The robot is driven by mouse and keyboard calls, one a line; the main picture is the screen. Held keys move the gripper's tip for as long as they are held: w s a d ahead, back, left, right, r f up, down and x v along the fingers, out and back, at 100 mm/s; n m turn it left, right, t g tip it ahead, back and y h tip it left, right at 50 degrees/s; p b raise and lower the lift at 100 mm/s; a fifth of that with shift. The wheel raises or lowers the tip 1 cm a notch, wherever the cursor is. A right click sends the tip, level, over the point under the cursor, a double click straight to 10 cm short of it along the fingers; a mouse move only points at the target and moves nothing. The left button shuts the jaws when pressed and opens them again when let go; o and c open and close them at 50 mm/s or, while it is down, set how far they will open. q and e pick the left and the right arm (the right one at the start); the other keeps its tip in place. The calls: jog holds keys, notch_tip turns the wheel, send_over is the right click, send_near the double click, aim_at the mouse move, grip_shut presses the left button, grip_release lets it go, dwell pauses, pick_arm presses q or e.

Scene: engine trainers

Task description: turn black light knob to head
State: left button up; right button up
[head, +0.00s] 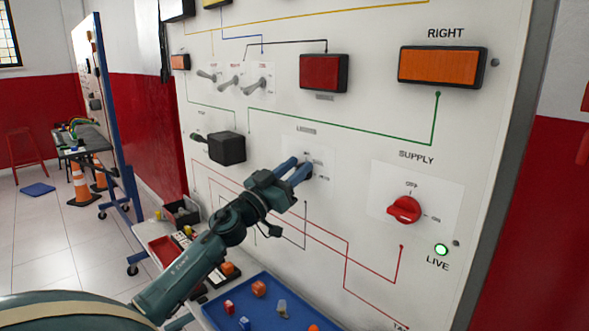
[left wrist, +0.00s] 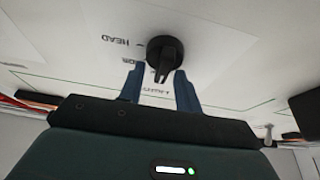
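The black light knob (left wrist: 165,52) is on the white panel, under the small label LIGHTS in the head view. There it is mostly hidden by my left gripper (head: 302,168). In the left wrist view the knob is round with a narrow grip bar, and the word HEAD is printed beside it, upside down. My left gripper (left wrist: 160,78) has its two blue fingers apart, one on each side of the grip bar. A small gap seems to show between the fingers and the bar; I cannot tell if either touches. My right gripper is not in view.
A red supply knob (head: 404,209) and a lit green LIVE lamp (head: 441,249) are to the right. A black box with a lever (head: 227,148) is to the left. Toggle switches (head: 230,82) are above. A blue tray (head: 245,292) with small parts is below.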

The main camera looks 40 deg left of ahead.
pick_arm(q)
jog(key=shift+c, duration=0.5)
jog(key=c, duration=0.6)
jog(key=shift+f, duration=0.1)
grip_shut()
